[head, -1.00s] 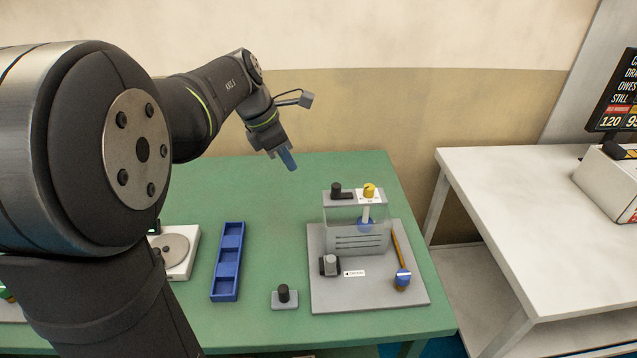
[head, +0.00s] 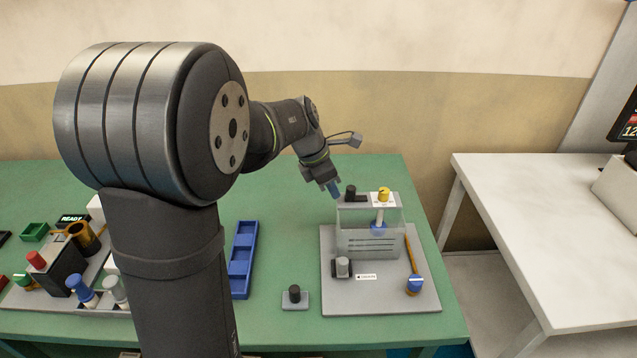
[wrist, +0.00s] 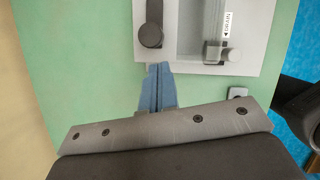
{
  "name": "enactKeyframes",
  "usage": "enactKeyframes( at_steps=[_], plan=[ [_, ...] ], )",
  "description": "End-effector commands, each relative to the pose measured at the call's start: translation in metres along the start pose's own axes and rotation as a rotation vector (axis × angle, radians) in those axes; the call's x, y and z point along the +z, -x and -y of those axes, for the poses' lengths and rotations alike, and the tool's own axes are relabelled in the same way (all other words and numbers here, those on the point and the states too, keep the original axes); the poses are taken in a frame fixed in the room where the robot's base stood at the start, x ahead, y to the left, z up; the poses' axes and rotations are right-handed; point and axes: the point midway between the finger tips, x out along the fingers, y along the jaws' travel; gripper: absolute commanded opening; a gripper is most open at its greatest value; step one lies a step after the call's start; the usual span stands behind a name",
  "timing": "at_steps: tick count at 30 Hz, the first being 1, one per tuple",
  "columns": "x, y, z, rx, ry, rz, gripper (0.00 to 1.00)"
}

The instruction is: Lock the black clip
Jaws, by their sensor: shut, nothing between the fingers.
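A black knob with a short flat bar (head: 350,193), which looks like the black clip, sits on the top left of a clear-fronted box (head: 368,238). In the wrist view the black knob (wrist: 150,36) and its bar lie just ahead of my fingertips. My gripper (head: 336,192) is above and just left of the box, pointing down. Its blue fingers are together and empty in the wrist view (wrist: 158,68). A gap seems to remain between the fingertips and the knob. I cannot tell whether the clip is locked.
A yellow knob (head: 384,194) stands on the box top to the right. The grey base plate (head: 385,303) also carries a grey knob on a black block (head: 342,267) and a blue-headed brush-like tool (head: 414,284). A blue tray (head: 236,288) and small black-knobbed block (head: 294,297) lie left.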

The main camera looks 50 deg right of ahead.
Motion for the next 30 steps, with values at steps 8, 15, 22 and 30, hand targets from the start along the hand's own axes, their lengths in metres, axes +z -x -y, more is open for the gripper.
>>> enactKeyframes(
  at_steps=[8, 15, 22, 30],
  plan=[
    [0.011, -0.005, 0.000, -0.001, 0.001, -0.001, 0.00],
    [0.011, -0.004, 0.000, -0.001, 0.001, 0.000, 0.00],
    [0.032, -0.013, 0.006, -0.002, -0.002, 0.000, 0.00],
    [0.037, -0.014, 0.008, -0.001, 0.002, 0.002, 0.00]
  ],
)
